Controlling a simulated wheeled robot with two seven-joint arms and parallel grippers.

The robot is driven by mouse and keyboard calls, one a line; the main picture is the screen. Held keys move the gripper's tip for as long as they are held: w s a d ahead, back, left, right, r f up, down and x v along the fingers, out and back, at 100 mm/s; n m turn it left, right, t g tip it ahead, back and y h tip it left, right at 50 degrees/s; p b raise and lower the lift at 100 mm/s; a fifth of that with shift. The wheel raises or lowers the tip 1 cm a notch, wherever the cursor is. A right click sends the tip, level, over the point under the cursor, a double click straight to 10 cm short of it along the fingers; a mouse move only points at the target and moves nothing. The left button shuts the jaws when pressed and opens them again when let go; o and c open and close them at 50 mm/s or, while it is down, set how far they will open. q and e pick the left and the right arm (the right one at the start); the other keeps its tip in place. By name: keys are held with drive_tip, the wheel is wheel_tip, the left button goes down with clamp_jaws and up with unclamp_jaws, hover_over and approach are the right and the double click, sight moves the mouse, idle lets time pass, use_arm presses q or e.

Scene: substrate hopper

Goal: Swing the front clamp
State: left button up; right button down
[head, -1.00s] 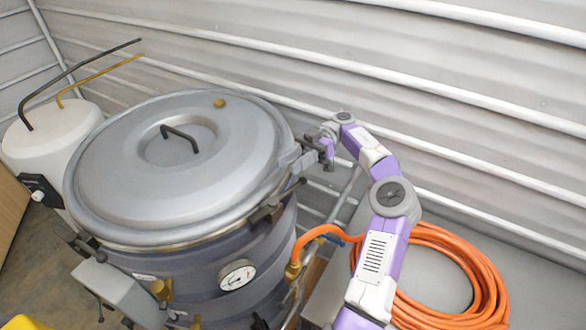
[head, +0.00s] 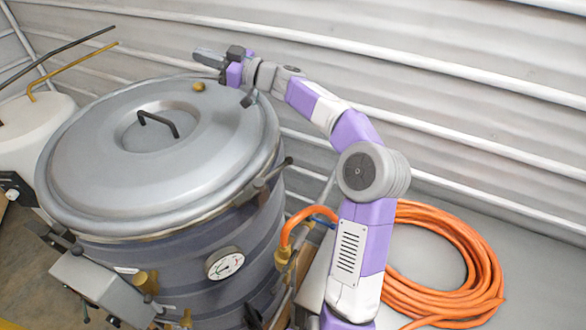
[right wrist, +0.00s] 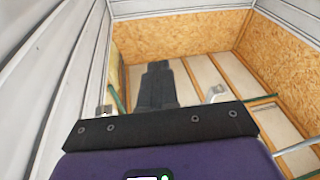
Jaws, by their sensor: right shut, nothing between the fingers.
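A large grey kettle has a round lid (head: 85,165) with a black handle on top. A clamp (head: 262,182) with a dark lever sits on the lid's rim at the near right. Another small grey clamp piece (head: 250,97) shows at the far right rim, just below my right gripper. I cannot tell for sure which is the front clamp. My right gripper (head: 208,57) is shut and empty, above and behind the far rim, pointing left. Its shut fingers (right wrist: 155,85) also show in the right wrist view, with nothing between them. My left gripper is not in view.
The corrugated wall (head: 430,75) runs close behind my right arm. A coiled orange hose (head: 480,280) lies at the right. A pressure gauge (head: 225,263) juts from the kettle's side. A white tank (head: 35,125) with bent rods stands at the left.

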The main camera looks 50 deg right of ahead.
drive_tip(key=s+d+f+m+g+h+b, duration=0.1)
drive_tip(key=s+d+m+g+h+b, duration=0.2)
drive_tip(key=s+m+h, duration=0.4)
drive_tip(key=s+d+f+m+g+h+b, duration=0.1)
drive_tip(key=s+d+m+g+h, duration=0.1)
drive_tip(key=d+m+h, duration=0.6)
drive_tip(key=s+a+f+g+y+b, duration=0.1)
drive_tip(key=s+a+f+g, duration=0.25)
drive_tip(key=s, duration=0.35)
drive_tip(key=s+a+f+n+g+y+b, duration=0.1)
drive_tip(key=s+a+f+g, duration=0.3)
drive_tip(key=s, duration=0.4)
drive_tip(key=s+a+f+g+y+b, duration=0.1)
drive_tip(key=s+a+f+g+b, duration=0.1)
drive_tip(key=s+a+f, duration=0.4)
drive_tip(key=w+d+f, duration=0.6)
drive_tip(key=shift+d+f, duration=0.2)
drive_tip(key=shift+f, duration=0.2)
drive_tip(key=shift+t, duration=0.25)
